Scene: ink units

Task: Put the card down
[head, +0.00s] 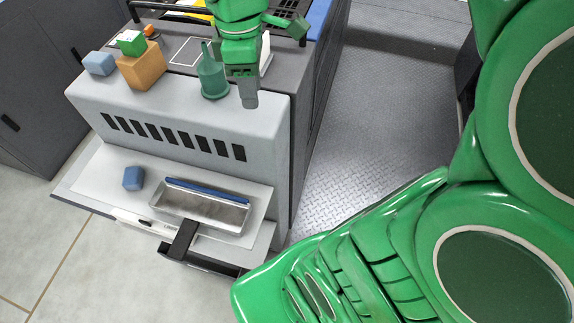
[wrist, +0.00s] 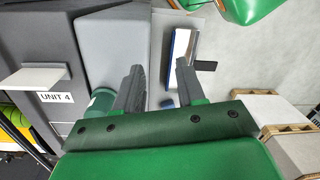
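My gripper (head: 248,92) points down over the front edge of the grey unit's top, just right of a dark green cup (head: 212,82). In the wrist view its two fingers (wrist: 158,84) stand apart with nothing seen between them. No card shows in the gripper. A white flat piece (head: 265,52) stands behind the gripper on the unit's top, partly hidden by it. A white flat piece also shows in the wrist view (wrist: 33,77), beside the "UNIT 4" label. I cannot tell whether either is the card. A white-outlined rectangle (head: 190,50) on the top is empty.
An orange block (head: 141,70) bears a green block (head: 131,42), with a light blue block (head: 98,63) beside it. Below, a ledge (head: 95,185) holds a blue block (head: 132,178) and a metal tray (head: 215,213) with a blue bar at its edge. Open floor (head: 385,110) lies right.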

